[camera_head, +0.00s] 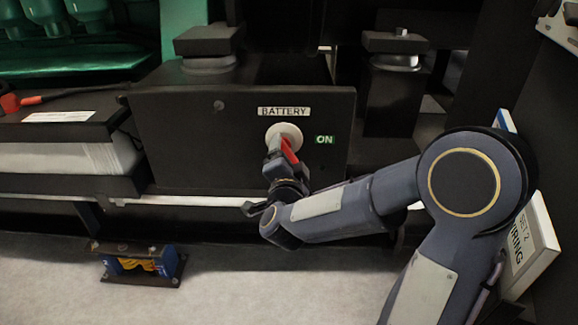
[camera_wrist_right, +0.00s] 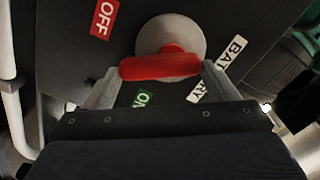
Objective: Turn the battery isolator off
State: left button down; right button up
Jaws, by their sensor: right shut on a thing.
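The battery isolator has a red handle (camera_head: 289,150) on a pale round base (camera_head: 284,132), set in a black panel (camera_head: 180,140) under a BATTERY label (camera_head: 284,112). A green ON label (camera_head: 325,140) is to its right. In the right wrist view the red handle (camera_wrist_right: 160,66) lies between the two fingers, and a red OFF label (camera_wrist_right: 104,18) shows at the upper left. My right gripper (camera_head: 278,160) is shut on the red handle, which slants toward lower right in the head view. My left gripper is not in view.
A blue-framed part with yellow windings (camera_head: 138,264) sits on the pale floor below the panel. Black mounts (camera_head: 208,42) stand above the panel. A SET 2 WIRING box (camera_head: 530,245) is at the right behind my arm. A red clamp (camera_head: 12,103) lies at far left.

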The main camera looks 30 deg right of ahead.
jog(key=shift+w+a+f+m, duration=0.1)
jog(key=shift+m, duration=0.95)
jog(key=shift+a+f+m, duration=0.1)
jog(key=shift+f+m, duration=0.05)
jog(key=shift+m, duration=0.95)
jog(key=shift+w+a+f+m, duration=0.1)
jog(key=shift+m, duration=0.95)
jog(key=o, duration=0.9)
jog(key=shift+o, duration=0.2)
jog(key=p+v, duration=0.1)
jog(key=v, duration=0.7)
